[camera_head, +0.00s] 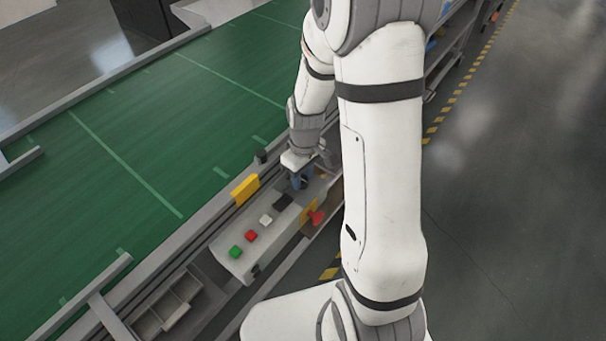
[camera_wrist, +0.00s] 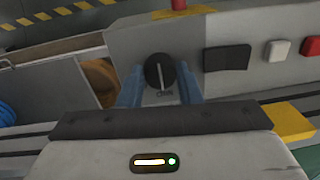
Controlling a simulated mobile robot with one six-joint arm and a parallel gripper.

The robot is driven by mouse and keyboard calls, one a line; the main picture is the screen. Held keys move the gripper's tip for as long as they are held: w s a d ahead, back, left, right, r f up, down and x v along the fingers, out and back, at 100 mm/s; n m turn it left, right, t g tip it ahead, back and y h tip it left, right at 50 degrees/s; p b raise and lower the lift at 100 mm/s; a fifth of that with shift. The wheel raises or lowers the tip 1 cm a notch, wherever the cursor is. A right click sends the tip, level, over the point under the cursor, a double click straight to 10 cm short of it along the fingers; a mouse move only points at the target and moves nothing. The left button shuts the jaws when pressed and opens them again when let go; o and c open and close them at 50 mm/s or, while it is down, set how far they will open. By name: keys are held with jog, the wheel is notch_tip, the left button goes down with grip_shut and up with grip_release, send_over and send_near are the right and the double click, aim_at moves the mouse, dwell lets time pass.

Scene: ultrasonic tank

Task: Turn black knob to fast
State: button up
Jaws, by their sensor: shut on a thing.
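The black knob (camera_wrist: 159,72) sits on the grey control panel (camera_wrist: 130,38) in the wrist view. It is round, with a pale pointer line standing nearly upright. A small label lies just below it, too small to read. My gripper (camera_wrist: 160,84) has its blue fingers on the left and right sides of the knob and is shut on it. In the head view my gripper (camera_head: 302,180) reaches down to the far end of the panel (camera_head: 248,262) and largely hides the knob.
A black switch (camera_head: 283,202), a white button (camera_head: 265,220), a red button (camera_head: 251,236) and a green button (camera_head: 235,251) line the panel. A red mushroom button (camera_head: 318,216) sits on its side. The green conveyor belt (camera_head: 130,120) lies left, with a yellow block (camera_head: 245,189) at its edge.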

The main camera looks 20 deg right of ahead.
jog(key=shift+c, duration=0.7)
jog(key=m+b, duration=0.2)
jog(key=m, duration=0.3)
jog(key=shift+m, duration=0.4)
jog(key=m+b, duration=0.1)
jog(key=m, duration=0.4)
jog(key=shift+a+m+t, duration=0.1)
jog(key=shift+m+t, duration=0.2)
jog(key=shift+m, duration=0.4)
jog(key=o, duration=1)
jog(key=shift+s, duration=0.1)
